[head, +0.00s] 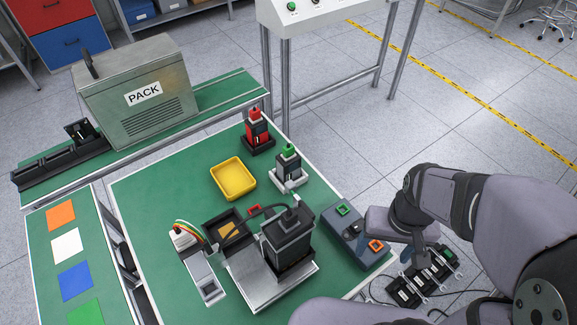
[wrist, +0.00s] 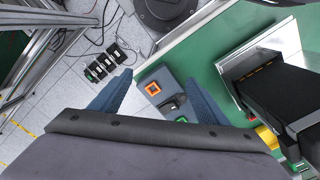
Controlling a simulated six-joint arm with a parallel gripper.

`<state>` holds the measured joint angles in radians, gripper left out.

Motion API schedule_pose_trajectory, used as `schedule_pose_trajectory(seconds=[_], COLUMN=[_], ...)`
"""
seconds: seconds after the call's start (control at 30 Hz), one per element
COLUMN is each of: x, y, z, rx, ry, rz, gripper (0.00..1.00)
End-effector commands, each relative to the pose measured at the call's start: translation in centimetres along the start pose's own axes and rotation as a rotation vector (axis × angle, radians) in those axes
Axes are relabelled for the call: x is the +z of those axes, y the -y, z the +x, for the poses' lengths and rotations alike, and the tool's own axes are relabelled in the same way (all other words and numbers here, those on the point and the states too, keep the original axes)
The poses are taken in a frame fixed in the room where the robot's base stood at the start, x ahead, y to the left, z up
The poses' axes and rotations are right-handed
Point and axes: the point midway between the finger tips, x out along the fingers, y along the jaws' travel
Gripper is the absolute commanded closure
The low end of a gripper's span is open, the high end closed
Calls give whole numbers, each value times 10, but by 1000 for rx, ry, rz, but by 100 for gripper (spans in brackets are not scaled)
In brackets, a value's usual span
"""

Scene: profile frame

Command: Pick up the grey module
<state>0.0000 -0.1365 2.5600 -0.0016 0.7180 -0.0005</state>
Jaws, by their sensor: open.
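The grey module (head: 288,164) has a green top and stands upright in a light base near the back right edge of the green table. I cannot make it out surely in the wrist view. My gripper (head: 402,245) is at the table's right edge, to the right of and nearer than the module, well apart from it. In the wrist view my gripper (wrist: 156,94) shows two blue fingers spread wide, with nothing held between them.
A red module (head: 257,132) stands behind the grey one. A yellow tray (head: 233,179) lies left of it. A tall dark block (head: 287,240) on a metal plate stands in front. A button box (head: 357,236) sits near my gripper, also in the wrist view (wrist: 158,88).

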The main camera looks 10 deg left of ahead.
Motion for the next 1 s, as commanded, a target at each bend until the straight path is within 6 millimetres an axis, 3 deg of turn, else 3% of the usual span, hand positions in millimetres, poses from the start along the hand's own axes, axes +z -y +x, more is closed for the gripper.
schedule_pose_trajectory(seconds=[0.17,0.27,0.47,0.7,1.0], x=[-5,-18,-72,-155,-226], y=[2,6,29,87,182], z=[-1,-4,-15,-21,-9], rx=[0,0,0,0,0], ry=[0,1,1,3,4], rz=[-10,-37,-153,-358,-614], gripper=[31,31,31,31,31])
